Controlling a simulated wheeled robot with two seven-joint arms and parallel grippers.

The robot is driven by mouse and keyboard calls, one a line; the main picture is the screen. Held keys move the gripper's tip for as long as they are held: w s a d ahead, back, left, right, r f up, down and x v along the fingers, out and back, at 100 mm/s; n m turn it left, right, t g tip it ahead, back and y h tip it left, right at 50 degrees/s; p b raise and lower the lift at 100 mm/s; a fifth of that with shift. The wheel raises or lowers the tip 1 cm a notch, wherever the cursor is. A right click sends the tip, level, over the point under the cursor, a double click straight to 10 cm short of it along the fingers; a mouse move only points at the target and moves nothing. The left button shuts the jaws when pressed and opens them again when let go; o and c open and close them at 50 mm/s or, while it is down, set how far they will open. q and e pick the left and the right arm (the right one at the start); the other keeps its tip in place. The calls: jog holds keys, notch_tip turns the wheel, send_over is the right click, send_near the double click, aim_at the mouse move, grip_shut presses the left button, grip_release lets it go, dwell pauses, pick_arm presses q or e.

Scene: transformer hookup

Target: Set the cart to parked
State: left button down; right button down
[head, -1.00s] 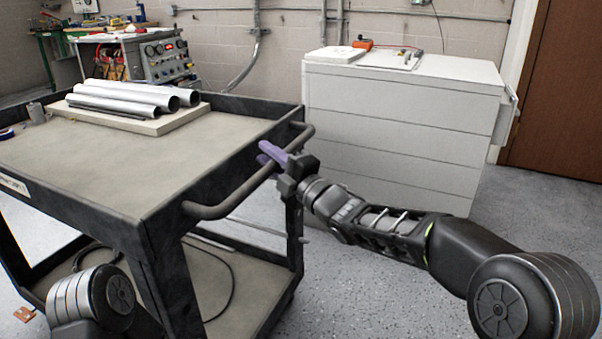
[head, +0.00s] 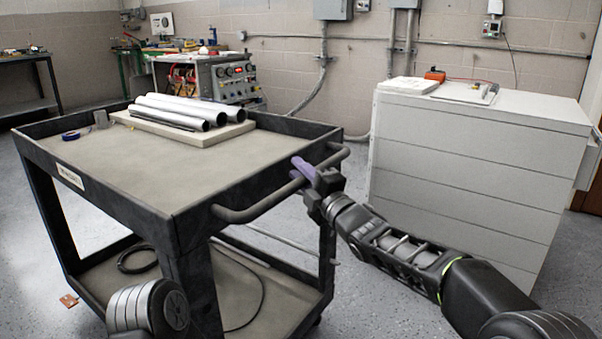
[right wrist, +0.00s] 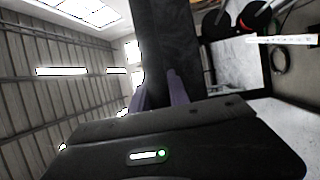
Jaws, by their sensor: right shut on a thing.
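The cart (head: 110,165) is a dark two-shelf cart with a raised rim, standing in front of me in the head view. Its push handle (head: 245,214) is a dark bar along the near right end. My right gripper (head: 303,171) is shut on the handle near its far end, with purple fingertips around the bar. In the right wrist view the purple fingers (right wrist: 158,95) close on the dark bar. My left gripper is out of view; only part of my left arm shows at the bottom.
A board with several metal tubes (head: 185,112) lies on the cart top, with a blue tape roll (head: 71,135) nearby. A white drawer cabinet (head: 470,165) stands close behind at right. A bench with an instrument panel (head: 228,80) is behind the cart. An orange-brown piece (head: 69,300) lies on the floor at left.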

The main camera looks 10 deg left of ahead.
jog(key=c, duration=1.3)
grip_release()
jog(key=shift+o, duration=0.2)
jog(key=v, duration=0.7)
jog(key=shift+s+d+f+p, duration=0.15)
jog(key=shift+s+d+p, duration=0.1)
jog(key=shift+d+p, duration=0.1)
